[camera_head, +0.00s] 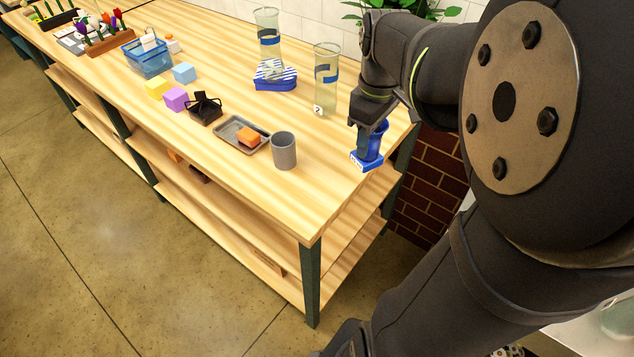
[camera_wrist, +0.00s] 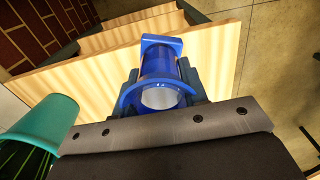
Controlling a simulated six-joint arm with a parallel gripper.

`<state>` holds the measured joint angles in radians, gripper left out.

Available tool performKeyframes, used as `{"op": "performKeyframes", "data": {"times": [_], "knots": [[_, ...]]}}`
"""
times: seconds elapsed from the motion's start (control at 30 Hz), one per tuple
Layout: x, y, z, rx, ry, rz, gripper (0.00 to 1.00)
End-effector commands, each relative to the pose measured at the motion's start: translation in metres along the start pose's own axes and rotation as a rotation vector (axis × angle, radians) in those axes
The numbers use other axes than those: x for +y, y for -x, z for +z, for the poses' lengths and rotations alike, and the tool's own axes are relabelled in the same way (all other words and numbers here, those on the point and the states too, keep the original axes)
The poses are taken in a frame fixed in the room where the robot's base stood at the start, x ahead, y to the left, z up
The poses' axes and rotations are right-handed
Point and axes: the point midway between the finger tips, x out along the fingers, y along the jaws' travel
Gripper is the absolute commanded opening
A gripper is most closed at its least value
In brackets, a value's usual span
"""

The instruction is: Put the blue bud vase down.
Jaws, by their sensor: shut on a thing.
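The blue bud vase (camera_head: 376,143) is in my gripper (camera_head: 368,128), near the right end edge of the wooden table. It looks upright, with a flared blue foot (camera_head: 366,161) that carries a white mark. In the wrist view the translucent blue vase (camera_wrist: 158,66) sits between the two dark fingers, and I see its round open mouth. My gripper (camera_wrist: 160,85) is shut on it. The vase's foot shows against the table top in both views. I cannot tell whether it touches the wood.
A tall glass vase (camera_head: 326,72) with a blue band stands behind and left; another (camera_head: 268,35) is by a blue striped box (camera_head: 275,83). A grey cup (camera_head: 284,151) and tray (camera_head: 236,134) lie left. A teal pot (camera_wrist: 45,115) is close in the wrist view.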

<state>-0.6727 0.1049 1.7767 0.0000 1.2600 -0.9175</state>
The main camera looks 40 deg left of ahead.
Motion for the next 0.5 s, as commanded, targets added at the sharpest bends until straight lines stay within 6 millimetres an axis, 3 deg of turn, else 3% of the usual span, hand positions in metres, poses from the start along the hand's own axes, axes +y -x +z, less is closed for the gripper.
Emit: {"op": "performKeyframes", "data": {"times": [0.1, 0.2, 0.5], "knots": [[-0.009, -0.002, 0.006, 0.001, -0.015, 0.001, 0.07], [-0.015, -0.008, 0.000, -0.001, -0.016, -0.001, 0.07], [-0.037, -0.047, -0.061, -0.003, -0.012, -0.003, 0.07]]}}
